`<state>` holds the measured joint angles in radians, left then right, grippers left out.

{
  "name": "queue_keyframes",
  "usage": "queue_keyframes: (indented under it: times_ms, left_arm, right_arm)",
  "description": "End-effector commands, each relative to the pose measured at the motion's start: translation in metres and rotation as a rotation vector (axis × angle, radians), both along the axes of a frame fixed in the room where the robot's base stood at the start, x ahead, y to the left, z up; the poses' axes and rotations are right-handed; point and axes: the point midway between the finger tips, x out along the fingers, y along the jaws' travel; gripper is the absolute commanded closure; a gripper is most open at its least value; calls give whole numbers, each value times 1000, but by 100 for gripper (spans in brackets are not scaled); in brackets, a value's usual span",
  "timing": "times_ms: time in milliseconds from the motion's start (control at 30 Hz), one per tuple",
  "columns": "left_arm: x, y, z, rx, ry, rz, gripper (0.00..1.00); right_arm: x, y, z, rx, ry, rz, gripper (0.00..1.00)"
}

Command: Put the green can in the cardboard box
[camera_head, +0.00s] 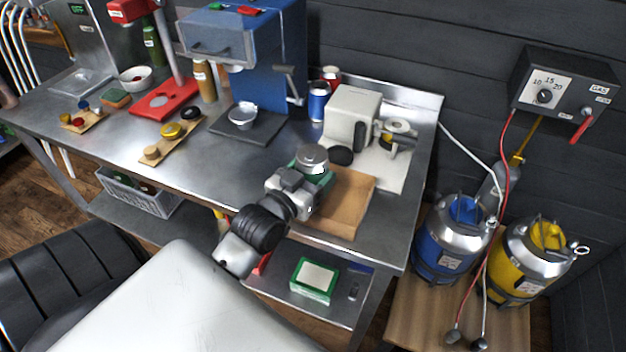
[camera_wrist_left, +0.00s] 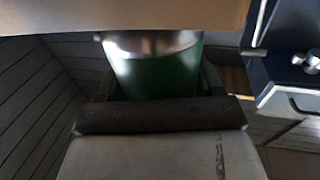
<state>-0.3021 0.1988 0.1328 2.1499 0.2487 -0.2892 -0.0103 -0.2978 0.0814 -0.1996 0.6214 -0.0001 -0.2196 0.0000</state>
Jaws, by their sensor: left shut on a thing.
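The green can (camera_head: 312,157) shows its silver lid in the head view, with its green side partly hidden behind my gripper. My left gripper (camera_head: 303,182) is shut on it and holds it upright. The can (camera_wrist_left: 152,72) also fills the middle of the left wrist view, between the fingers. The open cardboard box (camera_head: 347,205) sits on the steel table, just right of the gripper. The can overlaps the box's back left side in the head view; I cannot tell its height above it. The box looks empty where visible. My right gripper is not in view.
A cream machine (camera_head: 350,110) stands behind the box, with a blue can (camera_head: 318,100) to its left. A blue machine (camera_head: 262,60) stands further left. The table's front middle is clear. Gas-side kegs (camera_head: 452,238) stand right of the table.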

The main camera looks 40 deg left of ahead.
Motion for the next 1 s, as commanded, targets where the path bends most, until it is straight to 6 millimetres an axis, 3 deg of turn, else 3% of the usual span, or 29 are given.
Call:
queue_keyframes:
  times_ms: [200,967,1000]
  left_arm:
    - [-1,0,-23,0,-1,1,68]
    - [-1,-1,-35,0,-3,0,68]
    - [-1,-1,-36,0,1,0,27]
  right_arm:
    - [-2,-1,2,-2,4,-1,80]
    - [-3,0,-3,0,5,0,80]
    - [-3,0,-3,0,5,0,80]
